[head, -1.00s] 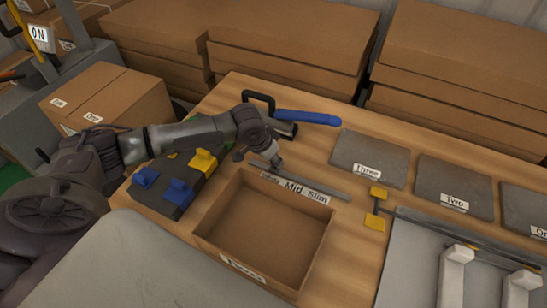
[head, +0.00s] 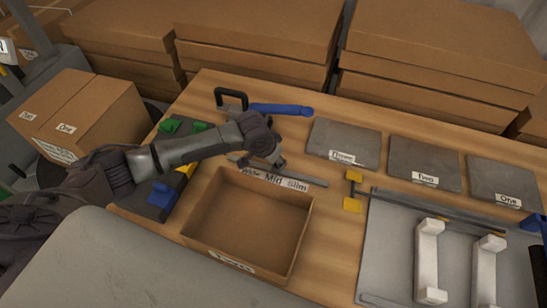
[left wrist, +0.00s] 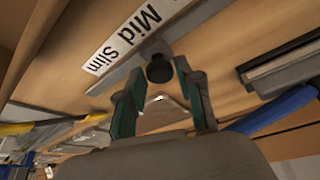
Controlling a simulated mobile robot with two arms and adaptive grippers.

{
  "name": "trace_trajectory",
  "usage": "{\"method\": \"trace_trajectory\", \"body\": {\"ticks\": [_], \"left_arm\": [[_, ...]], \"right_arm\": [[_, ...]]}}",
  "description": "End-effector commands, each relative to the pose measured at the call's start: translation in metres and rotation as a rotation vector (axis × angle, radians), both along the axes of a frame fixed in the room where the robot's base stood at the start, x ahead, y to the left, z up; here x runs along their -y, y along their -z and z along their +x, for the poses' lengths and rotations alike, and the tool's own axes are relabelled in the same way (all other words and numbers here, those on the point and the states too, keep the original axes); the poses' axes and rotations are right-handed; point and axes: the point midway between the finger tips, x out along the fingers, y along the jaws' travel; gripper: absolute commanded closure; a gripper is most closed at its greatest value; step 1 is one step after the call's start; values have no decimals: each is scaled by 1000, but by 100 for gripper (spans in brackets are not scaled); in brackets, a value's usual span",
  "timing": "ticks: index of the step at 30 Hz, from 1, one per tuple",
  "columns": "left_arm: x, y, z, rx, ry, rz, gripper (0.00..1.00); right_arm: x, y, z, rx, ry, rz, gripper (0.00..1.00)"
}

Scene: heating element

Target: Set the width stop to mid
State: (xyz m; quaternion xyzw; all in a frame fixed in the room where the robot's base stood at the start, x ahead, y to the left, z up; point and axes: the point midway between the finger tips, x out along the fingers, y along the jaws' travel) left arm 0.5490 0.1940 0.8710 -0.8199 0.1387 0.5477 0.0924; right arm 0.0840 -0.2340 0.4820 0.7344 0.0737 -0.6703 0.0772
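The width stop is a grey rail (head: 310,181) beside a white label (head: 274,180) reading Wide, Mid and Slim. In the left wrist view its round black knob (left wrist: 159,69) stands on the rail, close to the word Mid on the label (left wrist: 124,37). The angle hides its exact setting. My left gripper (head: 277,164) is low over the rail. In the left wrist view the gripper (left wrist: 157,82) has its two green fingers apart, one on each side of the knob; contact is unclear. My right gripper is not seen.
An open cardboard box (head: 245,222) stands directly in front of the rail. A blue-handled lever (head: 280,109) lies behind it. Grey plates (head: 342,145) and a tray with white handles (head: 428,262) are to the right. A block with coloured switches (head: 150,195) is left.

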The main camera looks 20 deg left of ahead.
Motion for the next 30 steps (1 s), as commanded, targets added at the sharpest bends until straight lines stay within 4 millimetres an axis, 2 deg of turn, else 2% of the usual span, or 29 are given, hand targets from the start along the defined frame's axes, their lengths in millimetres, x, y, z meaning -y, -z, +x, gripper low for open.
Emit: {"method": "trace_trajectory", "body": {"ticks": [1, 3, 14, 17, 24, 30], "left_arm": [[0, 0, 0, 0, 0, 0, 52], [0, 0, 0, 0, 0, 0, 44], [-1, -6, -2, 1, 1, 0, 44], [-3, -18, -7, 2, 1, 1, 44], [-9, -66, -25, 3, 1, 1, 44], [-14, -97, -38, 1, 1, 0, 44]], "right_arm": [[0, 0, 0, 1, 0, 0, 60], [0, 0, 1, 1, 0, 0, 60], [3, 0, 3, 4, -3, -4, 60], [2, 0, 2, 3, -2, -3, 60], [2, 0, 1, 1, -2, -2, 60], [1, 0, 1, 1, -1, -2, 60]]}}
